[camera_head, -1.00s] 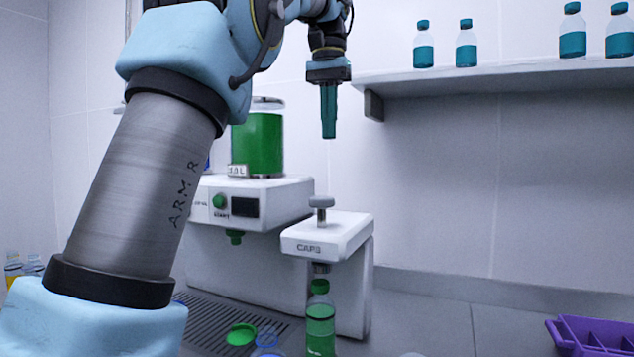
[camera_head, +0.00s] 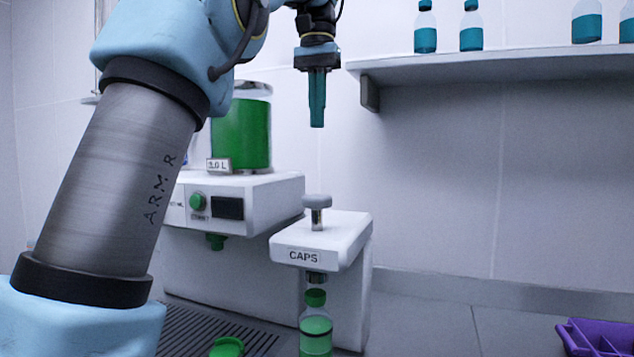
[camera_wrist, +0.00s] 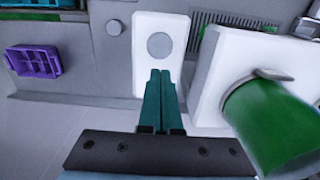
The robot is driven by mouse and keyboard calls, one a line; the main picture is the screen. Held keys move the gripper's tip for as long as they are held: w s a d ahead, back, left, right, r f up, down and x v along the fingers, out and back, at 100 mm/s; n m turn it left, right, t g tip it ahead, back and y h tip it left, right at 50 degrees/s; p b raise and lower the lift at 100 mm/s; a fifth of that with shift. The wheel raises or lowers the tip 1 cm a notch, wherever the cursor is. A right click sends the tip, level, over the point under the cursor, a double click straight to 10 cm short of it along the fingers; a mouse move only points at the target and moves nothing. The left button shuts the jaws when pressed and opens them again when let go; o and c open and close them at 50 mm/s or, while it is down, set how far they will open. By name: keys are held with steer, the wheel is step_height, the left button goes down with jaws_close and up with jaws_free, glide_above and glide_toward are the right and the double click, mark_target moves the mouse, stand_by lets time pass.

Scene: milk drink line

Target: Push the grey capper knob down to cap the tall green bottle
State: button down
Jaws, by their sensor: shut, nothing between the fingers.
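The grey capper knob (camera_head: 317,202) stands raised on its stem above the white capper (camera_head: 335,238), which is labelled CAPS. My gripper (camera_head: 317,125) is shut and empty, pointing down well above the knob with a clear gap. In the wrist view, the shut teal fingers (camera_wrist: 161,75) point toward the round knob (camera_wrist: 159,45), which shows just beyond their tips. The bottle is hidden in the wrist view.
A white dispenser (camera_head: 250,200) with a green tank (camera_head: 242,135) stands left of the capper. A shelf (camera_head: 450,70) with several teal bottles is at upper right. A purple crate (camera_head: 590,335) lies at lower right. The wall area right of the capper is clear.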

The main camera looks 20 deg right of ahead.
mark_target(317, 196)
step_height(317, 196, down, 13)
steer(key=shift+r+b, duration=0.15)
steer(key=shift+b, duration=0.25)
step_height(317, 196, down, 4)
steer(key=shift+f+b, duration=0.2)
steer(key=shift+b, duration=1.05)
steer(key=shift+s+a+f, duration=0.1)
steer(key=shift+s+f, duration=0.05)
steer(key=shift+f, duration=0.15)
step_height(317, 196, up, 6)
steer(key=p, duration=0.5)
steer(key=shift+r+p, duration=0.2)
steer(key=shift+p, duration=0.2)
step_height(317, 196, up, 10)
steer(key=shift+f+b, duration=0.25)
steer(key=shift+b, duration=0.15)
